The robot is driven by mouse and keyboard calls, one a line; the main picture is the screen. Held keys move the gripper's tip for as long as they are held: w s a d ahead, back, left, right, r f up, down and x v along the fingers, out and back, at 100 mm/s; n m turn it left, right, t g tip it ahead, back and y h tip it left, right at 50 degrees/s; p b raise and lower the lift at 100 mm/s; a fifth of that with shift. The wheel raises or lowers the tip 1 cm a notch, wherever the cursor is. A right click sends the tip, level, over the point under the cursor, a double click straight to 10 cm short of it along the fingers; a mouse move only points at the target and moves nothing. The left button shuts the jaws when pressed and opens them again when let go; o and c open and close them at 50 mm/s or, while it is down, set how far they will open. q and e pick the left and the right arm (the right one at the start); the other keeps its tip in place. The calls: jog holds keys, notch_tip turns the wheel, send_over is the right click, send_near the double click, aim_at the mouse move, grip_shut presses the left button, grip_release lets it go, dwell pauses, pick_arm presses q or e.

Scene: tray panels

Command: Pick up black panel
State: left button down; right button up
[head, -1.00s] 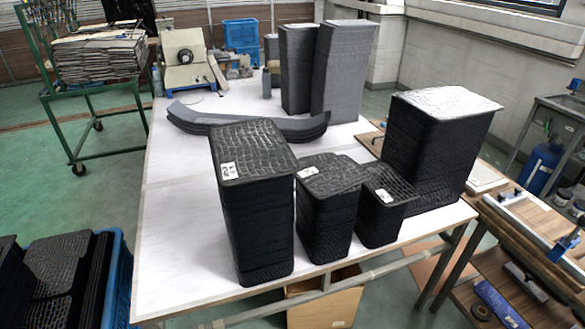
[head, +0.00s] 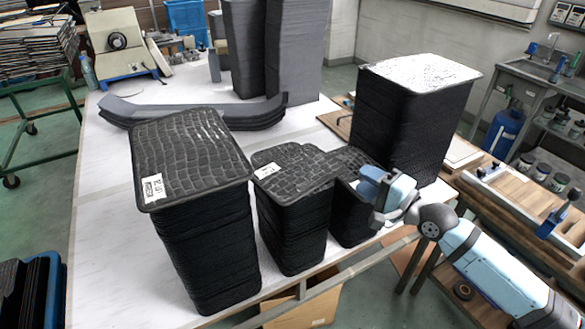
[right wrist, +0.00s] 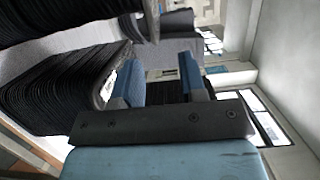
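Black textured panels stand in stacks on the white table. The large left stack (head: 190,155) has a white label on its top panel. The middle stack (head: 290,168) also has a label, and the small stack (head: 350,215) stands to its right. My right gripper (head: 372,182) is in front of the small stack's right side, hiding part of it; I cannot tell whether it touches. In the right wrist view, its blue fingers (right wrist: 162,78) stand apart, with dark stacked panels beyond the gap. A panel stack (right wrist: 65,95) is left of them. My left gripper is not in view.
A tall black stack with a white top (head: 418,72) stands close behind my right gripper. Curved dark parts (head: 200,115) and tall grey stacks (head: 290,50) are farther back. A side bench (head: 510,195) is at the right. The table's left side is clear.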

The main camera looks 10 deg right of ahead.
aim_at(343, 169)
jog(key=x, duration=0.6)
jog(key=p+x, duration=0.1)
jog(key=x, duration=0.2)
jog(key=shift+w+a+f, duration=0.15)
jog(key=shift+w+f, duration=0.15)
jog(key=shift+f, duration=0.1)
grip_shut()
